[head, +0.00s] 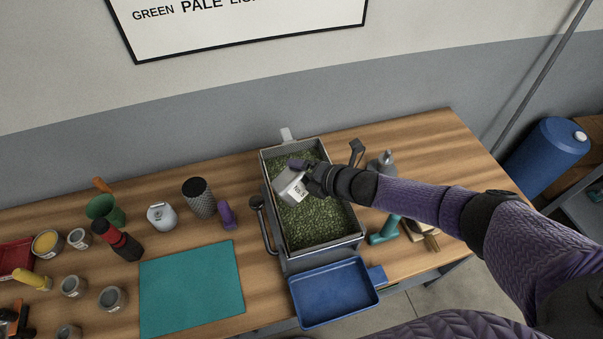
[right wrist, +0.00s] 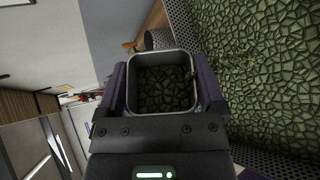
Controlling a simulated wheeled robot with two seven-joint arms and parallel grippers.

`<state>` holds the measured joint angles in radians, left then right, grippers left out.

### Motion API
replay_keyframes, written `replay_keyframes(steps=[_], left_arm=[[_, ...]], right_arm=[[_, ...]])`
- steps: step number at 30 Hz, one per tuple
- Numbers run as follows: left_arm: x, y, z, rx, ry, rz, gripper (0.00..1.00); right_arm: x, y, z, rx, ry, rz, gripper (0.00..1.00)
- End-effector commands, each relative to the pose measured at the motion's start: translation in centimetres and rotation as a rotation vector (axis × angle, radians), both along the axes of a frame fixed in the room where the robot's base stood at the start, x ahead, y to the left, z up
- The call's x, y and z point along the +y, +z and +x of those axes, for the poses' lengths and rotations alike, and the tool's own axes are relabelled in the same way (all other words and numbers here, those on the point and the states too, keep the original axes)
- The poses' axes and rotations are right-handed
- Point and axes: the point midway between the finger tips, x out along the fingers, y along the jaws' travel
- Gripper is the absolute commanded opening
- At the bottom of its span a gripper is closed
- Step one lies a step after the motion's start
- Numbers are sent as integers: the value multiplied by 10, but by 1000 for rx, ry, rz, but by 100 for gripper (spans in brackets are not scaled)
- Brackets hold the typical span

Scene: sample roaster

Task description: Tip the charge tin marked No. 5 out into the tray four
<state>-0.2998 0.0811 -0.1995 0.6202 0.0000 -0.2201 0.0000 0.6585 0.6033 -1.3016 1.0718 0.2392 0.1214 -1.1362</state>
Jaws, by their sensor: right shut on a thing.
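A white tin (head: 291,188) with a dark printed label is tilted in my right gripper (head: 306,178), above the metal tray (head: 267,172). The label is too small to read for sure. In the right wrist view the tin's square rim (right wrist: 163,54) sits between the two fingers, and dark green beans (right wrist: 163,88) show inside it. The tray holds a broad layer of green beans (head: 318,222), which also fills the right of the right wrist view (right wrist: 265,75). My left gripper is not in view.
A blue tray (head: 335,292) stands at the front of the metal tray. Left are a teal mat (head: 192,289), a dark textured cup (head: 199,197), a red and black bottle (head: 118,240) and several small tins. A teal-handled tool (head: 385,231) lies to the right.

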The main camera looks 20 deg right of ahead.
Motion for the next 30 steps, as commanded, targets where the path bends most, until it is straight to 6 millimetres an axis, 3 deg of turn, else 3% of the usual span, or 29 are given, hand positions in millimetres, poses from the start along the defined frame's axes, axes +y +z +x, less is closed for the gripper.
replay_keyframes(steps=[1,18,30], left_arm=[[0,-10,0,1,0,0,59],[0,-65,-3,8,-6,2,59],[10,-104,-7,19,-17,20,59]], right_arm=[[-2,-6,1,11,1,26,6],[-11,-25,5,172,0,362,6],[-19,-31,9,286,2,606,6]])
